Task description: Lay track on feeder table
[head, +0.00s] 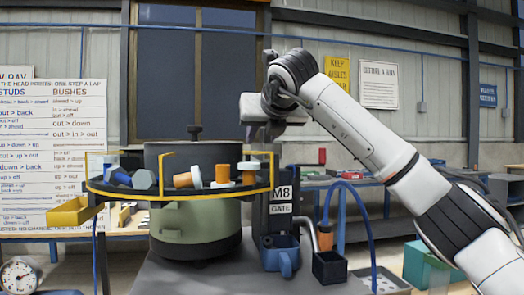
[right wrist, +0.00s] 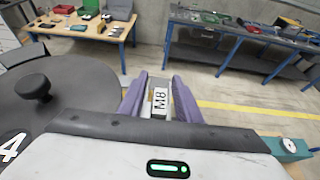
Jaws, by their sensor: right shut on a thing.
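The feeder (head: 195,225) is a dark and green round drum with a dark knobbed lid, standing on the grey feeder table (head: 215,275). A dark track with orange rails (head: 205,195) runs around it and bears several orange, white and blue pieces. The M8 gate (head: 270,225) is a dark post right of the drum. My right gripper (head: 272,130) is above the gate. In the right wrist view its purple fingers (right wrist: 160,100) are shut on a grey piece with an M8 label (right wrist: 160,101). I cannot tell whether this piece joins the gate. My left gripper is out of view.
A yellow tray (head: 75,212) hangs at the track's left end. A blue bin (head: 281,257) and a black box (head: 329,267) stand by the gate, near a blue hose (head: 362,215). A dial gauge (head: 18,277) is at lower left. Workbenches stand behind.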

